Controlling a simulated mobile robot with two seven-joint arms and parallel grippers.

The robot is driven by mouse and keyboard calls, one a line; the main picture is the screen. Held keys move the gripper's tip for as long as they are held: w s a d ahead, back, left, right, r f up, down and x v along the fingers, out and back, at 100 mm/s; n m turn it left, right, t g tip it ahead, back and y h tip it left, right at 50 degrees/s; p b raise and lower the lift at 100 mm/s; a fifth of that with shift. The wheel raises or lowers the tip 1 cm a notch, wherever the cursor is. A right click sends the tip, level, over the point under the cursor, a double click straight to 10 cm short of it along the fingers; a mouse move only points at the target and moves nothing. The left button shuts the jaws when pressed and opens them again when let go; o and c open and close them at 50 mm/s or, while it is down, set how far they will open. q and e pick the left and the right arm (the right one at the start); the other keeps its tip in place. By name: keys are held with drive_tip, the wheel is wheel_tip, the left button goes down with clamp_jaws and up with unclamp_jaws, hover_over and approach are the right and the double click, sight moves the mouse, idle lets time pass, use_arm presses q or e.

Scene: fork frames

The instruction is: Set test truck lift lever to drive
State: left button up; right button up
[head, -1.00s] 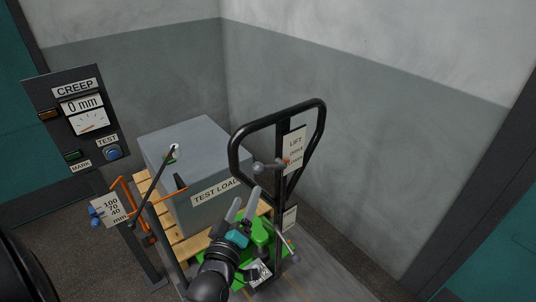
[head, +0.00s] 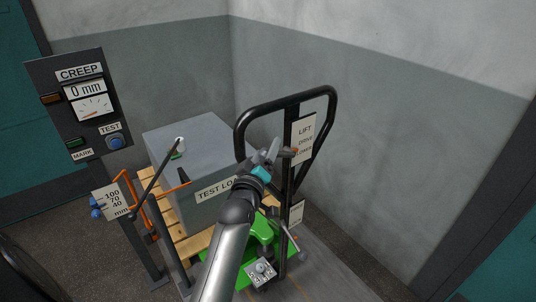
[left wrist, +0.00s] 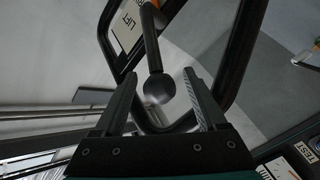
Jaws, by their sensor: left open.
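The green test truck (head: 262,232) stands with its black loop handle (head: 334,112) upright. A plate (head: 304,130) on the handle reads LIFT, DRIVE and LOWER. The lift lever (head: 286,153) comes out beside it with an orange mark at its pivot, near the lower words; its exact setting is unclear. My left gripper (head: 267,156) is open at the lever's free end and partly hides it. In the left wrist view the lever's dark ball knob (left wrist: 158,89) sits between my open fingers (left wrist: 160,100), with gaps on both sides. My right gripper is out of view.
A grey test load box (head: 190,150) sits on a wooden pallet (head: 188,246). An orange-railed stand with a millimetre scale (head: 112,202) is at the left. The CREEP panel (head: 82,112) reads 0 mm. Walls close in behind; bare floor (head: 365,270) lies at the right.

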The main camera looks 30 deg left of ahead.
use_arm(q)
drive_tip(key=shift+b+x, duration=0.45)
drive_tip(key=shift+x, duration=0.6)
clamp_jaws()
idle(0.8)
